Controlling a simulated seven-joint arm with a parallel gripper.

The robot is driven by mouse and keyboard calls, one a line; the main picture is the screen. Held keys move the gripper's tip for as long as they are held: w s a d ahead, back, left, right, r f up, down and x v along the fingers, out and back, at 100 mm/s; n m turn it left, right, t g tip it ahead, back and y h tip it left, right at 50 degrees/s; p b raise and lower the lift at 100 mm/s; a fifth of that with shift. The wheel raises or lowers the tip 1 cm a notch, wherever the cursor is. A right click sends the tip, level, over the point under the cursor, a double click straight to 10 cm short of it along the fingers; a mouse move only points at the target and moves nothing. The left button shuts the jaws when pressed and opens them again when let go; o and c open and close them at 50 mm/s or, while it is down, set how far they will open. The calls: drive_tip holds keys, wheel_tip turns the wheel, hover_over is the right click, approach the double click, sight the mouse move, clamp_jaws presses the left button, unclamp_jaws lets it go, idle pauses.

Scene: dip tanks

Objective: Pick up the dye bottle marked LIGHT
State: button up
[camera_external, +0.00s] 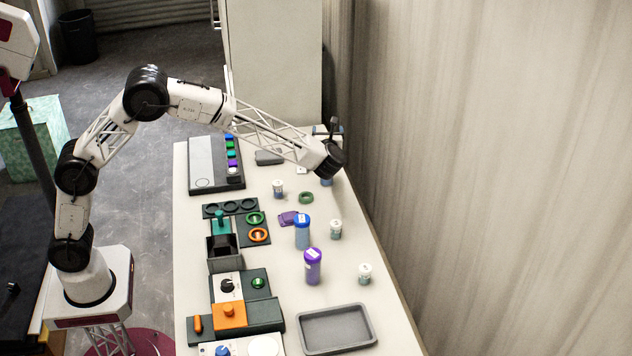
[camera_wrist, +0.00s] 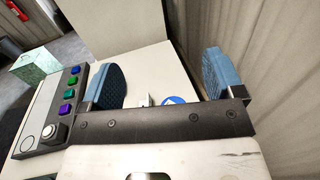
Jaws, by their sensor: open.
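My gripper (camera_wrist: 160,78) is open, with its two blue finger pads wide apart and nothing held between them. In the external view my wrist hangs over the far right end of the table. In the wrist view a round blue cap with a white mark (camera_wrist: 172,100) shows between the fingers, partly cut off by the gripper body. In the external view a blue-capped bottle (camera_external: 302,236) and a purple-capped bottle (camera_external: 313,270) stand upright nearer the camera, apart from my gripper. Their labels are too small to read, so I cannot tell which is LIGHT.
Small white-capped jars (camera_external: 335,231) stand around the bottles. Dark tank fixtures (camera_external: 223,262) and a button panel (camera_external: 216,165) line the left side. A grey tray (camera_external: 338,329) lies in front; a curtain hangs right.

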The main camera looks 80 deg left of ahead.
wheel_tip(320, 180, down, 17)
drive_tip(key=shift+f, duration=0.2)
drive_tip(key=shift+x, duration=2.45)
drive_tip(key=c, duration=1.2)
drive_tip(key=shift+r, duration=0.25)
drive_tip(key=shift+c, duration=0.2)
drive_tip(key=shift+r, duration=4.8)
